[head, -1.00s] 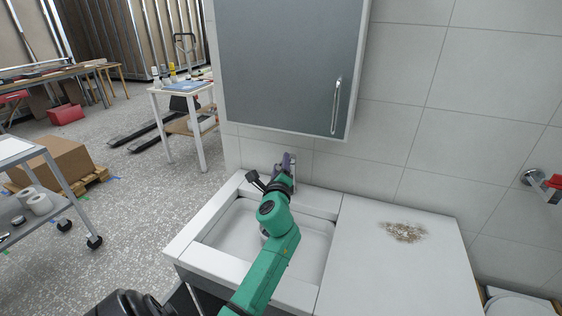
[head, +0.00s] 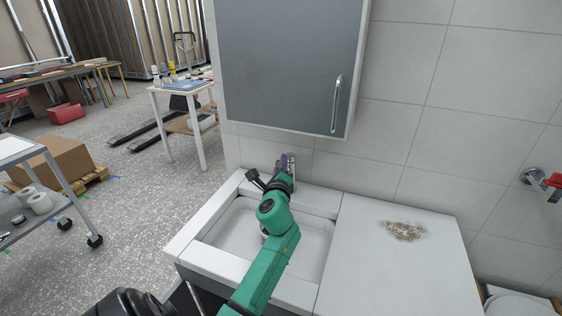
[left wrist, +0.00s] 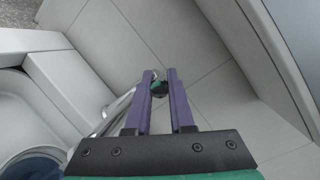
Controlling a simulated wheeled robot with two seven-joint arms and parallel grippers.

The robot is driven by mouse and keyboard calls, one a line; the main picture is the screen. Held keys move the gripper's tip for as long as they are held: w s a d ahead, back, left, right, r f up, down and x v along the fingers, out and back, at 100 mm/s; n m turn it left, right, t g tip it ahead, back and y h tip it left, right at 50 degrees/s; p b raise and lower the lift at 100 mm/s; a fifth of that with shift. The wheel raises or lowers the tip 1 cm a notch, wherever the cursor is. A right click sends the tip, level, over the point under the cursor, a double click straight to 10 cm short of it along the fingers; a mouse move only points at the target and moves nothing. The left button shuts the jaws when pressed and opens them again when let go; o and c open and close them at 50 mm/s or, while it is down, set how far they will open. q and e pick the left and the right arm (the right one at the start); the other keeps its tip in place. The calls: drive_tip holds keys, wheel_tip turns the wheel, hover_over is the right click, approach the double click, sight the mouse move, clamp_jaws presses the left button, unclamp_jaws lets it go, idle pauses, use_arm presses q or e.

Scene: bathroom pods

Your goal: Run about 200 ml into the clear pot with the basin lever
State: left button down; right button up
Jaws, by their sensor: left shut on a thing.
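My left gripper (head: 285,164) reaches over the basin (head: 226,228) to the chrome tap (head: 292,168) at the wall. In the left wrist view its two purple fingers (left wrist: 160,80) are closed around a small dark and green piece (left wrist: 160,89), which looks like the end of the basin lever. The chrome tap body (left wrist: 118,105) shows just left of the fingers. A round, bluish, see-through rim (left wrist: 32,168) at the lower left of that view looks like the clear pot in the basin. Its water level cannot be told. My arm hides part of the basin in the head view.
A grey wall cabinet (head: 285,60) hangs above the tap, close to the gripper. A white counter (head: 395,270) with a brown gritty patch (head: 404,231) lies right of the basin. A trolley (head: 40,190) stands on the floor at left.

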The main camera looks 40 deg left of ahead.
idle(0.8)
use_arm(q)
drive_tip(key=f+b, duration=0.1)
drive_tip(key=b, duration=0.3)
drive_tip(key=shift+d+f+t, duration=0.1)
drive_tip(key=shift+f+t, duration=0.1)
drive_tip(key=shift+t, duration=0.1)
drive_tip(key=shift+r+y+b, duration=0.1)
drive_tip(key=shift+y+b, duration=0.2)
drive_tip(key=shift+b, duration=0.15)
drive_tip(key=shift+r, duration=0.2)
drive_tip(key=c, duration=0.8)
unclamp_jaws()
drive_tip(key=shift+s, duration=0.1)
drive_tip(key=b+v, duration=0.1)
drive_tip(key=v, duration=1.3)
drive_tip(key=shift+s+d+b, duration=0.15)
drive_tip(key=shift+s+b, duration=0.05)
drive_tip(key=shift+b, duration=0.2)
